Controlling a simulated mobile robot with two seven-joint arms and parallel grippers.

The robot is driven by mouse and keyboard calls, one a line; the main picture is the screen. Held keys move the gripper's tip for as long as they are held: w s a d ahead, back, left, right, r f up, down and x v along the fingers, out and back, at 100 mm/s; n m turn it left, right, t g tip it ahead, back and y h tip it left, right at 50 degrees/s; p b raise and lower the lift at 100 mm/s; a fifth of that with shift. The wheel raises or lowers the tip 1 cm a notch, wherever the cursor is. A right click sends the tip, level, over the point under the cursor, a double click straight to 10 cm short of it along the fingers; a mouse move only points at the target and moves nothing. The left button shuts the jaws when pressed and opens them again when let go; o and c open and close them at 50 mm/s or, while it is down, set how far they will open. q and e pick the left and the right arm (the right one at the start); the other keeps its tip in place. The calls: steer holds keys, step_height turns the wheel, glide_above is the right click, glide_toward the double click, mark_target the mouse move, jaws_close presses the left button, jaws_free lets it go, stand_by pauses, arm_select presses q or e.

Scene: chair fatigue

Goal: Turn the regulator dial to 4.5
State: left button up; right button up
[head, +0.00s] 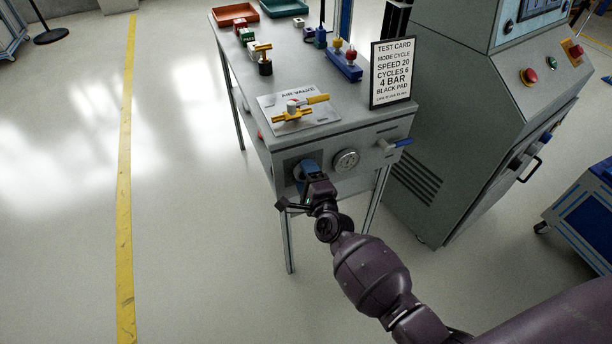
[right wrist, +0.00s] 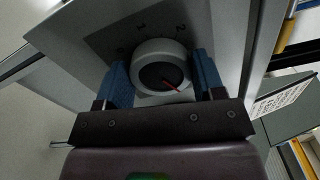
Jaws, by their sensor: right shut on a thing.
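The regulator dial (right wrist: 158,68) is a round knob with a light rim, a dark face and a red pointer line, on the bench's front panel. In the right wrist view it sits between the two blue fingers of my right gripper (right wrist: 164,80), which is shut on it. The numerals 1 and 2 show on the plate behind it; the pointer slants toward the lower right of that picture. In the head view my right gripper (head: 308,168) covers the dial. A round pressure gauge (head: 346,161) is just right of it; its reading is too small to tell. My left gripper is out of view.
On the bench top (head: 318,80) are a yellow air valve (head: 300,107), several small parts and a test card (head: 393,73) reading 4 BAR. A grey control cabinet (head: 465,110) stands at right.

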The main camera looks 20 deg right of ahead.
stand_by(0.3)
steer(key=o, duration=0.7)
steer(key=shift+c, duration=0.2)
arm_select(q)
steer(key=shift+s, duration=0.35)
arm_select(e)
steer(key=shift+o, duration=1.3)
steer(key=shift+s, duration=0.1)
arm_select(q)
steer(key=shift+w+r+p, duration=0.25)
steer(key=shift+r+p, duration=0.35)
steer(key=shift+p, duration=0.1)
arm_select(e)
steer(key=s, duration=1)
steer(key=shift+s+d, duration=0.15)
steer(key=shift+s, duration=0.15)
